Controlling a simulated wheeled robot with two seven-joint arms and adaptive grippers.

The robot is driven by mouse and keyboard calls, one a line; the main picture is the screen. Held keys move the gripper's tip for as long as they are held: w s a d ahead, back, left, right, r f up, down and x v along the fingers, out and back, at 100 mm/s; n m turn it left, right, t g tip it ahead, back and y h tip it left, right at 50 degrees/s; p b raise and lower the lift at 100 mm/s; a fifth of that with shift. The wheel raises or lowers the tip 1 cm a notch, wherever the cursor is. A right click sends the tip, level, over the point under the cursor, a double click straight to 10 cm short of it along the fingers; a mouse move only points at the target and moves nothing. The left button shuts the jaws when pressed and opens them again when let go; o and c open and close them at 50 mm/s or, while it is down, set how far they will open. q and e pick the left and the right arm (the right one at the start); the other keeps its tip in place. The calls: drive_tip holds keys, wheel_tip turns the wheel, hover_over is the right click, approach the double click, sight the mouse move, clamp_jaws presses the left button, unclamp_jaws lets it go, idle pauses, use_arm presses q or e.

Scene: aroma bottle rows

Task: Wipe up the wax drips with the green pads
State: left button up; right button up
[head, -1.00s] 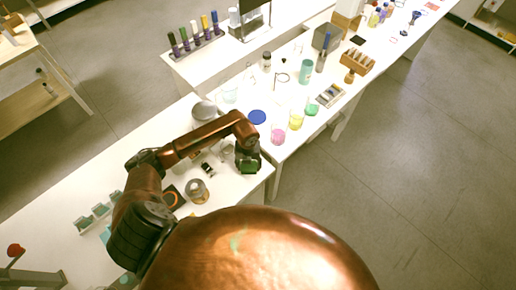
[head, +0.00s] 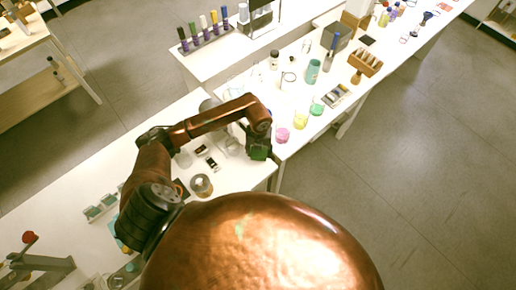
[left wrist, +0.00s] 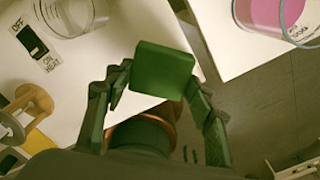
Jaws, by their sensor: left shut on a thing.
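My left gripper (head: 258,149) is shut on a green pad (left wrist: 161,70), a flat rounded square held between its two fingers in the left wrist view. In the head view the gripper and pad hang near the right edge of the near white table (head: 232,183), close to the gap before the adjoining table. The pad appears above the table edge in the wrist view; I cannot tell whether it touches anything. No wax drips can be made out. My right gripper is not in view.
Beakers with pink (head: 282,135), yellow (head: 300,120) and green (head: 317,108) contents stand on the adjoining table. An off/on switch (left wrist: 32,42) and a tin (head: 201,185) sit on the near table. Coloured bottles (head: 214,23) stand in a row behind.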

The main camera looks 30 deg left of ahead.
use_arm(q)
wheel_tip(320, 180, up, 2)
drive_tip(key=shift+r+p, duration=0.1)
drive_tip(key=shift+p, duration=0.4)
